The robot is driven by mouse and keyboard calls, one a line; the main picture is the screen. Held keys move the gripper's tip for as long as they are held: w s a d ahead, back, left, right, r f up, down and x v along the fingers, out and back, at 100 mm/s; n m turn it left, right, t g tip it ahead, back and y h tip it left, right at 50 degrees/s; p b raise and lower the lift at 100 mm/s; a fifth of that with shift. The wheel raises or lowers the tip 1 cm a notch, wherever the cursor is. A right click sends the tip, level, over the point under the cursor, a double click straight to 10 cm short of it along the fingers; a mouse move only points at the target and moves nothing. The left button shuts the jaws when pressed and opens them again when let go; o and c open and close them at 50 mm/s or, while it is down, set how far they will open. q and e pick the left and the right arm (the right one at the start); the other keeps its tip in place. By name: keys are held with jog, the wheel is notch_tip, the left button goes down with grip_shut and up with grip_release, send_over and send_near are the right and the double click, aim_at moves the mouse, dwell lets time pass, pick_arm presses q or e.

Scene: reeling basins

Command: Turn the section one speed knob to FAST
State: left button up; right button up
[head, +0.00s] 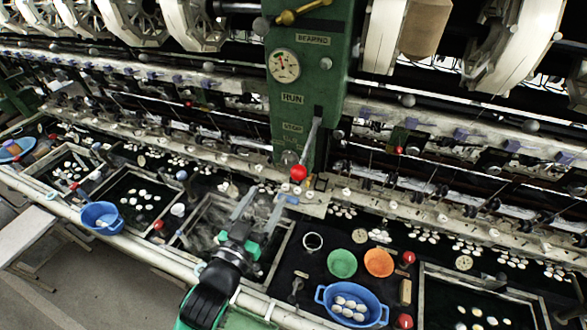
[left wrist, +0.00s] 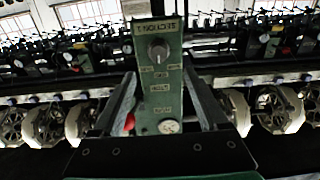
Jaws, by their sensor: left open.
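The section one speed knob (head: 289,158) is a round grey dial low on the green control panel (head: 293,115), under the STOP label. In the left wrist view the knob (left wrist: 158,51) shows above the fingertips, roughly between their lines, with the panel lettering upside down. Its exact pointer setting is too small to tell. My left gripper (head: 270,196) is open and empty, below and short of the knob, not touching it. Its fingers frame the panel in the left wrist view (left wrist: 160,75). My right gripper is not in view.
A lever with a red ball (head: 298,173) hangs just beside the knob. A round gauge (head: 284,66) is higher on the panel. Below stand a blue basin (head: 322,294), a green bowl (head: 342,263) and an orange bowl (head: 379,262). Thread guides and rails flank the panel.

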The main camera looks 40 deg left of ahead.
aim_at(287, 165)
pick_arm(q)
jog(key=p+x, duration=0.1)
jog(key=x, duration=1)
jog(key=shift+w, duration=0.4)
jog(key=c, duration=1.2)
